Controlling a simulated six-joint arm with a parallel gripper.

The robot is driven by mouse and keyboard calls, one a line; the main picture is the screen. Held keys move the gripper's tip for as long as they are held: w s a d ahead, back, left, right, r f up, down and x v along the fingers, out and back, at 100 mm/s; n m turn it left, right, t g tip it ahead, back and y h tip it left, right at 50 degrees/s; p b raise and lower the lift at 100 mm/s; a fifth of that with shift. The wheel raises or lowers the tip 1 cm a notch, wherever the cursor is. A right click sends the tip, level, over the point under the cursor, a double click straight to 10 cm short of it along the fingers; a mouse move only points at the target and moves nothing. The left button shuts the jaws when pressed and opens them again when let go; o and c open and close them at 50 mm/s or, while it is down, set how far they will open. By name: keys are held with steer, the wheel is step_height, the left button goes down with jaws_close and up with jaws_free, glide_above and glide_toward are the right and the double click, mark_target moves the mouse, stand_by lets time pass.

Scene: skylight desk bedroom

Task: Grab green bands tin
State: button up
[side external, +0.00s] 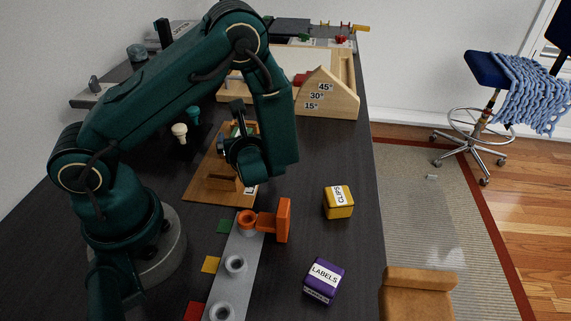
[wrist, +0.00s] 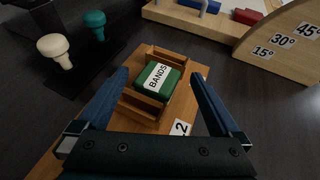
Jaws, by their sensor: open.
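The green bands tin (wrist: 157,81) is a small dark green box with a white BANDS label on top. It sits in a wooden holder on a brown wooden board (wrist: 186,79), between raised wooden strips. My gripper (wrist: 160,82) is open and empty above the board, its two dark blue fingers apart on either side of the tin in the wrist view. In the side external view my gripper (side external: 240,160) hangs over the board (side external: 200,187), and it hides most of the tin.
A yellow CLIPS tin (side external: 338,203) and a purple LABELS tin (side external: 323,281) stand to the right. A grey strip with cups (side external: 236,263) and an orange part (side external: 283,220) lies in front. A wooden angle block (side external: 328,96) and two knobbed pegs (side external: 180,131) stand behind.

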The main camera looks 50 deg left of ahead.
jaws_close()
